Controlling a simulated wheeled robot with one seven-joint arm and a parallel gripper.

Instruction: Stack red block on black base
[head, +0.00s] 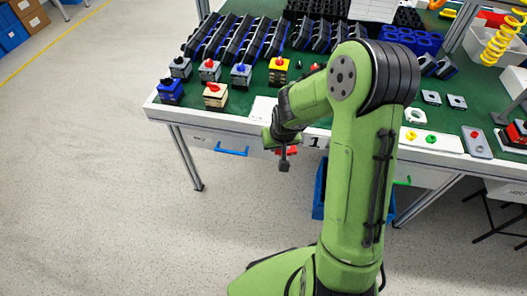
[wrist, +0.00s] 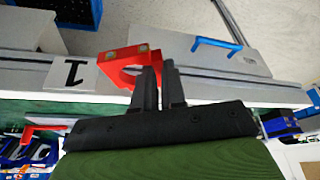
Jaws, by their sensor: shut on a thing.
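My gripper (head: 284,160) hangs in front of the table's front edge, pointing down. In the wrist view its dark fingers (wrist: 158,68) are shut on the red block (wrist: 112,64), a bracket-like piece with a round opening. In the head view only a small part of the red block (head: 291,150) shows beside the fingers. A black base cannot be picked out with certainty. A red and black item (head: 515,132) stands at the right edge of the table, and part of the tabletop is hidden behind my arm.
The green-topped table (head: 240,104) carries several small switch assemblies at its left, including a blue one (head: 170,92). Rows of black and blue holders (head: 235,42) stand behind them. A drawer with a blue handle (head: 231,150) is below the front edge. The floor at left is clear.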

